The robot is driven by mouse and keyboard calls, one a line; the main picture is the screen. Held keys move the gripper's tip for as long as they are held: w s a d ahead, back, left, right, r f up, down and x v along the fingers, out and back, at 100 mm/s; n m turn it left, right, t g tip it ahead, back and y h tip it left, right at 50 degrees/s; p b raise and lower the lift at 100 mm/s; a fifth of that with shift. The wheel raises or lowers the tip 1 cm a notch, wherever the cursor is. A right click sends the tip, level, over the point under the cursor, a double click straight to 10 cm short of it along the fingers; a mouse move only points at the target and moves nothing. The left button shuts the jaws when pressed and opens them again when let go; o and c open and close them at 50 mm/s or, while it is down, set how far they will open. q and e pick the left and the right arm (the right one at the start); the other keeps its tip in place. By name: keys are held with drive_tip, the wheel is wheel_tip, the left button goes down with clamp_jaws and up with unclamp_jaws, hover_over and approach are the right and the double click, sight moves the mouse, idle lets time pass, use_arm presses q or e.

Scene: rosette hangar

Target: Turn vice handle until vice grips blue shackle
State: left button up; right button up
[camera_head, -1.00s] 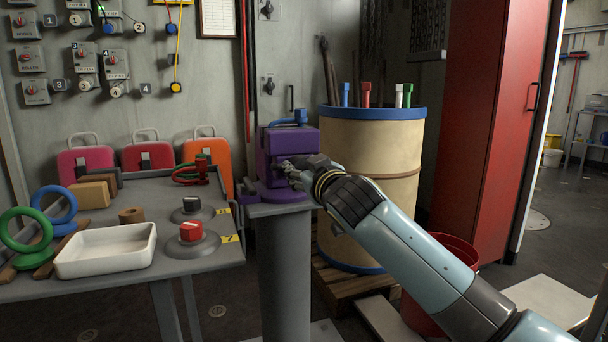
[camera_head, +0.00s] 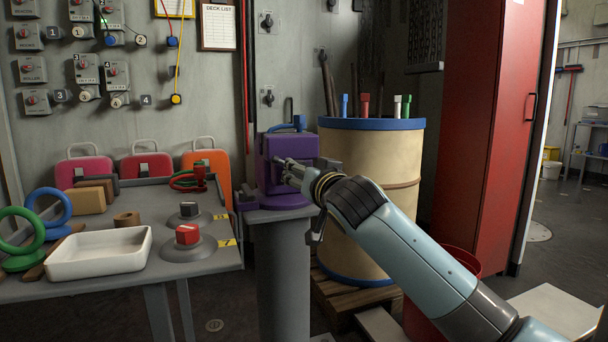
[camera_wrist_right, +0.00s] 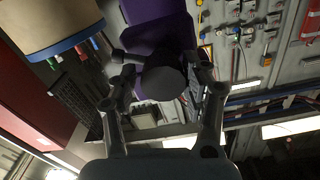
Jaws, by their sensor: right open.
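The purple vice (camera_head: 280,152) stands on a grey pedestal (camera_head: 284,275); its body also shows in the right wrist view (camera_wrist_right: 150,12). A blue shackle (camera_head: 290,125) sits at the top of the vice; I cannot tell how tightly the jaws hold it. My right gripper (camera_head: 284,169) is at the vice's front face, its arm coming from the lower right. In the right wrist view the gripper (camera_wrist_right: 156,62) is open, with its fingers either side of a dark round handle hub (camera_wrist_right: 164,82). Contact is unclear. My left gripper is not in view.
A grey table (camera_head: 120,280) with a white tray (camera_head: 100,253) and two knobs is left of the vice. A cream drum (camera_head: 375,200) with a blue rim stands behind my right arm. A red bucket (camera_head: 458,262) and red cabinet (camera_head: 485,130) are further right.

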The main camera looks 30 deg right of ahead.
drive_tip(key=shift+r, duration=0.1)
use_arm(q)
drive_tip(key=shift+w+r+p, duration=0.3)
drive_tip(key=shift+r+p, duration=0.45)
drive_tip(key=shift+p, duration=0.05)
use_arm(e)
drive_tip(key=v, duration=0.7)
